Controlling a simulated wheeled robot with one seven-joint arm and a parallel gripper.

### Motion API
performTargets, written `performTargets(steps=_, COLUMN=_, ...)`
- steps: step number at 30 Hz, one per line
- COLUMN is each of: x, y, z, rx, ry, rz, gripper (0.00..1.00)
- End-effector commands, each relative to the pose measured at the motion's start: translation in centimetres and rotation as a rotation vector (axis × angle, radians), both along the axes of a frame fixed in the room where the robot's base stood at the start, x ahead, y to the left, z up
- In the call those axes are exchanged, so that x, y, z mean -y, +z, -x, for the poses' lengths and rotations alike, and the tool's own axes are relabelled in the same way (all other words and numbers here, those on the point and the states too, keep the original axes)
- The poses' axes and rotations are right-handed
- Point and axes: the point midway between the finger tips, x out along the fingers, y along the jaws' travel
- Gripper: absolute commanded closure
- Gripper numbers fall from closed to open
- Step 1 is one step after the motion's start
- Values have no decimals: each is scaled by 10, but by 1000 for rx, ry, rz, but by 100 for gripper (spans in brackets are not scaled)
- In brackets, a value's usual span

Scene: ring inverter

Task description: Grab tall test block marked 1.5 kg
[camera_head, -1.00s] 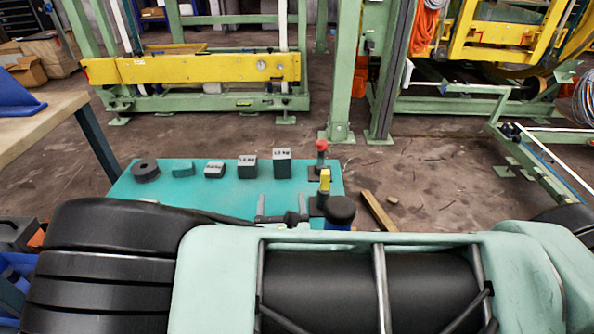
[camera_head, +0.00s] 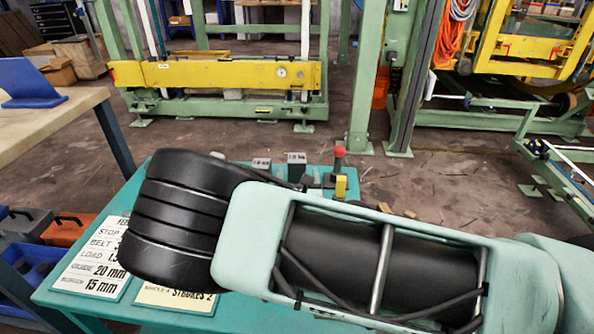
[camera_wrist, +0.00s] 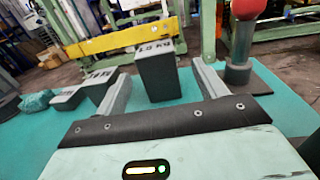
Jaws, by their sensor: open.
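The tall test block (camera_wrist: 158,82) is dark grey with a pale top, and its label looks like 1.5 kg, upside down in the wrist view. It stands upright on the teal table (camera_wrist: 280,110). In the head view the tall block (camera_head: 296,160) shows just beyond my arm, its lower part hidden. My gripper (camera_wrist: 156,72) is open, its fingers pointing towards the block. The block appears in the gap between the fingers, somewhat beyond them; I see no contact. The fingers are mostly hidden in the head view.
A lower labelled block (camera_wrist: 95,88) stands left of the tall one, partly behind the left finger. A red-knobbed post (camera_wrist: 240,40) stands close to the right finger. A yellow-topped item (camera_head: 341,186) is near it. Printed cards (camera_head: 95,262) lie at the table's front left.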

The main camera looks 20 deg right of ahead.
Motion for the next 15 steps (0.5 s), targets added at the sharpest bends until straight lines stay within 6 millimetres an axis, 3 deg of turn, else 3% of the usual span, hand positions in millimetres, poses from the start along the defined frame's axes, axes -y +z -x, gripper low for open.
performTargets(steps=15, x=13, y=4, z=-51, rx=1, ry=0, rz=-1, gripper=29)
